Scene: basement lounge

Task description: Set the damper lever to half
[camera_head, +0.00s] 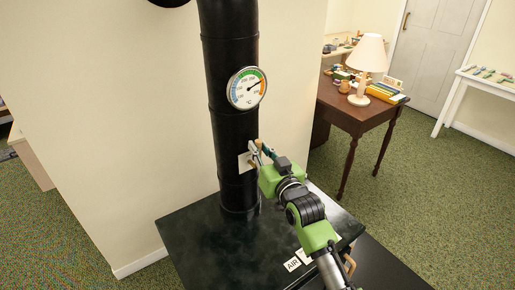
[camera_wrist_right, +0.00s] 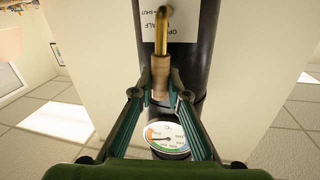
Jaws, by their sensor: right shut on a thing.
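The damper lever (camera_wrist_right: 161,38) is a brass rod with a brown grip (camera_wrist_right: 160,68), in front of the black stovepipe. My right gripper (camera_head: 259,153) is at the plate (camera_head: 244,162) on the pipe, shut on the lever's grip. In the head view the gripper hides most of the lever. My left gripper is not in view.
The black stovepipe (camera_head: 230,125) carries a round dial gauge (camera_head: 247,88) above the lever. The black stove top (camera_head: 190,235) lies below, with an AIR label (camera_head: 292,264). A wooden table (camera_head: 345,112) with a lamp (camera_head: 368,58) stands behind to the right.

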